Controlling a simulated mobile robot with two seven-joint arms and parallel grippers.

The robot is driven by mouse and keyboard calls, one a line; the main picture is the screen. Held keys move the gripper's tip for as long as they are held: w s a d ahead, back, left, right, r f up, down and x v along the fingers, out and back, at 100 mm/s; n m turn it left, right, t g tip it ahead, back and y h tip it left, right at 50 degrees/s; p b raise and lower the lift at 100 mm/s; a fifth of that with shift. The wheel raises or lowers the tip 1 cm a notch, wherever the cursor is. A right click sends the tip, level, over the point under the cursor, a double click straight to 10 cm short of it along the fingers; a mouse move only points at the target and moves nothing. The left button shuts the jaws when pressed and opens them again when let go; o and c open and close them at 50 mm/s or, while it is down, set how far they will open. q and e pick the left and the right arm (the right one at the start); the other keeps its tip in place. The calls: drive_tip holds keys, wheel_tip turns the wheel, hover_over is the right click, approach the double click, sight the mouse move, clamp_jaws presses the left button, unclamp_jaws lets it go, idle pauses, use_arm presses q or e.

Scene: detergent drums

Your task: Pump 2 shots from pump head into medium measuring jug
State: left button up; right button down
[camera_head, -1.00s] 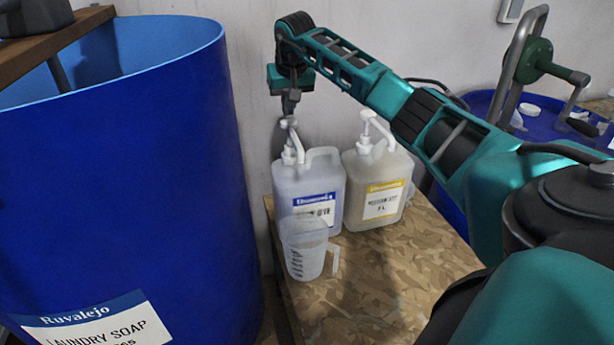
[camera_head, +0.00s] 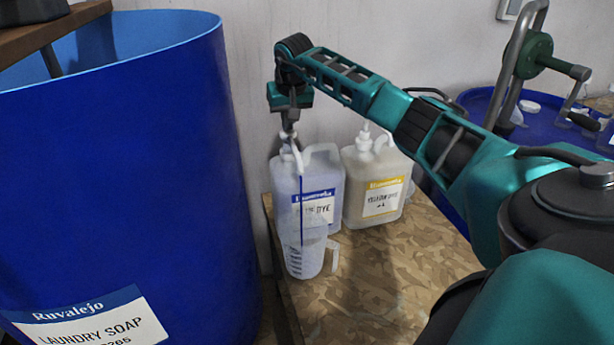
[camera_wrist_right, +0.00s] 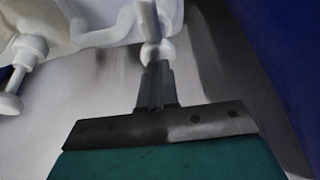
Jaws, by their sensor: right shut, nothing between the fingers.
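The jug of blue dye (camera_head: 325,180) stands on the board with a white pump head (camera_head: 290,155) on top. The clear measuring jug (camera_head: 305,262) stands upright in front of it, its handle to the right. A thin blue stream (camera_head: 301,205) falls from the nozzle into the measuring jug. My right gripper (camera_head: 290,136) is shut and empty, its tips on top of the pump head. In the right wrist view the shut fingertips (camera_wrist_right: 157,70) meet the white pump head (camera_wrist_right: 158,50). My left gripper is not in view.
A jug of yellow dye (camera_head: 378,185) with its own pump stands just right. A large blue laundry soap drum (camera_head: 120,180) fills the left. The wood board (camera_head: 390,275) is bare in front. A blue drum with a crank (camera_head: 530,60) stands at the back right.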

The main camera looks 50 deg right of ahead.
drive_tip(key=shift+s, duration=0.1)
wheel_tip(320, 180, up, 5)
drive_tip(key=p, duration=0.5)
drive_tip(key=shift+r, duration=0.1)
idle(0.4)
drive_tip(key=shift+f+b, duration=1.15)
drive_tip(key=shift+f, duration=1.65)
wheel_tip(320, 180, up, 3)
drive_tip(key=shift+f+p, duration=0.1)
drive_tip(key=shift+p, duration=1.15)
drive_tip(key=shift+r, duration=1.35)
